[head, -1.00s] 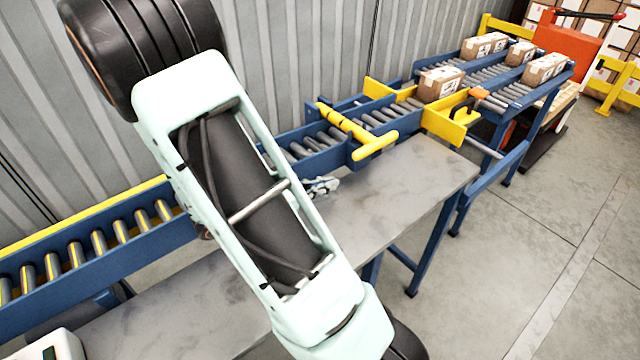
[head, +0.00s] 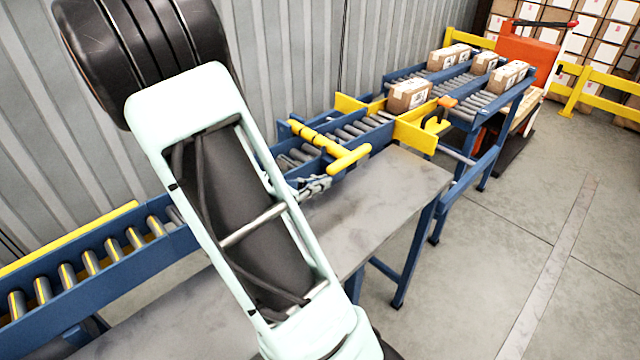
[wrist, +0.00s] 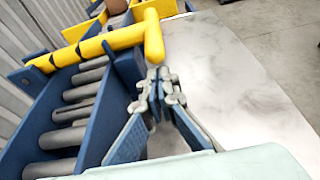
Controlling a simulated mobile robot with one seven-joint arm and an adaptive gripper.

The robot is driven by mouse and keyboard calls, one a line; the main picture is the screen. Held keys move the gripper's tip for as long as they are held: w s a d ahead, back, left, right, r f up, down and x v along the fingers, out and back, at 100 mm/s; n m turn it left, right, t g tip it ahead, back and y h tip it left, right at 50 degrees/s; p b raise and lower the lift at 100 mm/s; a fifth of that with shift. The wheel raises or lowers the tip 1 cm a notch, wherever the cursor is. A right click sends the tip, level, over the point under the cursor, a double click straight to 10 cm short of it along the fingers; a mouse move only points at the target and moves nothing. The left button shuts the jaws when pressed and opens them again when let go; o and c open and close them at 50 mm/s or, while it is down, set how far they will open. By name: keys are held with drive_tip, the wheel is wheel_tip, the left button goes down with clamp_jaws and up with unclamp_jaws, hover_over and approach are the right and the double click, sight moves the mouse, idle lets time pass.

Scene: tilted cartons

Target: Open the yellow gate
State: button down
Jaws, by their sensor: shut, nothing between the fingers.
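The yellow gate (head: 322,143) is a bar lying across the blue roller conveyor, with a T-shaped handle at its near end. It crosses the upper left of the wrist view (wrist: 95,46), with its handle near the top middle. My gripper (head: 325,183) is just in front of and below the handle, over the grey table side of the conveyor. In the wrist view my gripper's fingertips (wrist: 158,76) are together and empty, just below the handle. I cannot tell whether they touch it. In the head view my arm hides part of the conveyor.
A grey tabletop (head: 395,190) runs along the conveyor's near side. Beyond the gate stand yellow plates (head: 415,137) with an orange-topped part, then a carton (head: 408,95) and several more on rollers. The floor (head: 500,230) at right is open.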

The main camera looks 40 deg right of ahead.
drive_tip(key=shift+r, duration=0.1)
drive_tip(key=r+p, duration=0.1)
drive_tip(key=p, duration=0.1)
drive_tip(key=shift+r+n+p, duration=0.3)
drive_tip(key=w+r+n+g+p, duration=0.2)
drive_tip(key=r+n+p, duration=0.1)
drive_tip(key=r+p, duration=0.55)
drive_tip(key=w+r+n+g+p, duration=0.1)
drive_tip(key=w+r+n+p, duration=0.35)
drive_tip(key=p, duration=0.75)
drive_tip(key=w+r+n+g+h+p, duration=0.1)
drive_tip(key=w+r+n, duration=0.1)
drive_tip(key=w+r, duration=0.2)
drive_tip(key=w+a+r+n+g+h+p, duration=0.1)
drive_tip(key=w+r, duration=0.3)
drive_tip(key=w, duration=0.5)
drive_tip(key=shift+r+n+g+h+p, duration=0.25)
drive_tip(key=shift+n+p, duration=0.2)
drive_tip(key=shift+n, duration=0.3)
